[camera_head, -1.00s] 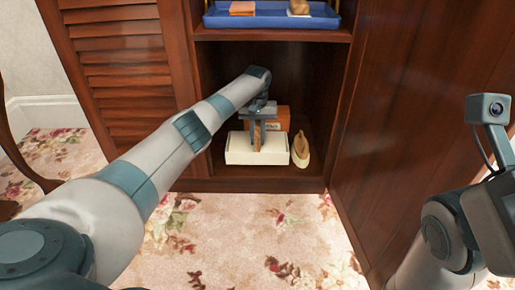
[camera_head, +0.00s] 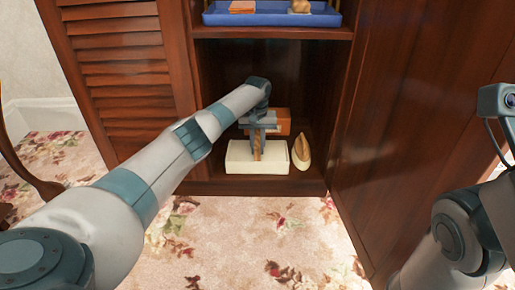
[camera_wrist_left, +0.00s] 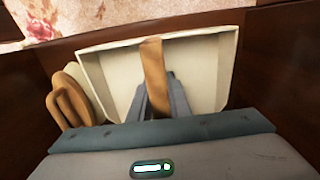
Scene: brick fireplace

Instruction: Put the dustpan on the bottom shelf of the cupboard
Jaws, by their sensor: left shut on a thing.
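The dustpan (camera_head: 240,160) is a cream, shallow tray with a wooden handle. It is inside the open bottom compartment of the cupboard (camera_head: 258,186), near its front edge. My left gripper (camera_head: 258,148) reaches in from the left and is shut on the wooden handle. In the left wrist view the dustpan (camera_wrist_left: 205,75) opens around the handle, between my left gripper's fingers (camera_wrist_left: 157,98). I cannot tell whether the dustpan rests on the shelf floor. My right arm shows at the right edge, but its fingertips are out of view.
A cream brush with a wooden back (camera_head: 302,152) is close to the right of the dustpan. An orange-brown box (camera_head: 282,122) is behind it. A blue tray (camera_head: 272,20) with small items is on the shelf above. The cupboard's right door (camera_head: 425,110) stands open.

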